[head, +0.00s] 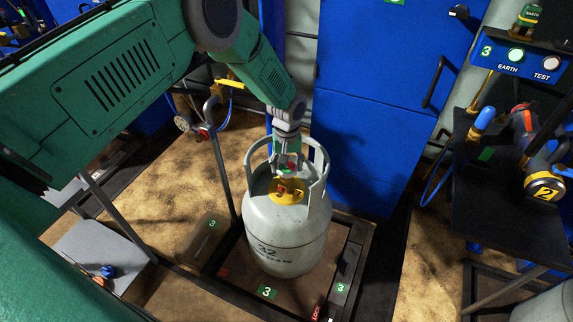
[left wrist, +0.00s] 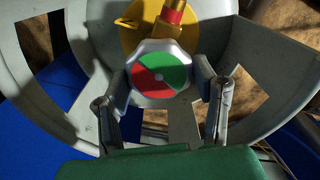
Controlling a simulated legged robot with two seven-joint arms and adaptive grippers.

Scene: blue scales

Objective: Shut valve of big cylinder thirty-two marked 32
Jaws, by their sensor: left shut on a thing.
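The big grey cylinder (head: 285,238) marked 32 stands upright on a scale platform (head: 325,268) in the head view. Its collar with handles (head: 318,170) rings a yellow valve base (head: 287,192). My left gripper (head: 286,165) reaches down from above, inside the collar. In the left wrist view the valve knob (left wrist: 160,68), a grey octagonal rim with a green and red face, sits between the two fingers of my left gripper (left wrist: 161,85). The fingers are shut on its sides. The yellow valve body (left wrist: 150,35) with a red band shows behind it. My right gripper is not in view.
A blue cabinet (head: 370,110) stands close behind the cylinder. At right are a dark table (head: 490,200) with a hose fitting marked 2 and a panel (head: 525,60) labelled EARTH and TEST. A grey box (head: 100,250) stands at lower left. Thin posts and frame rails surround the scale.

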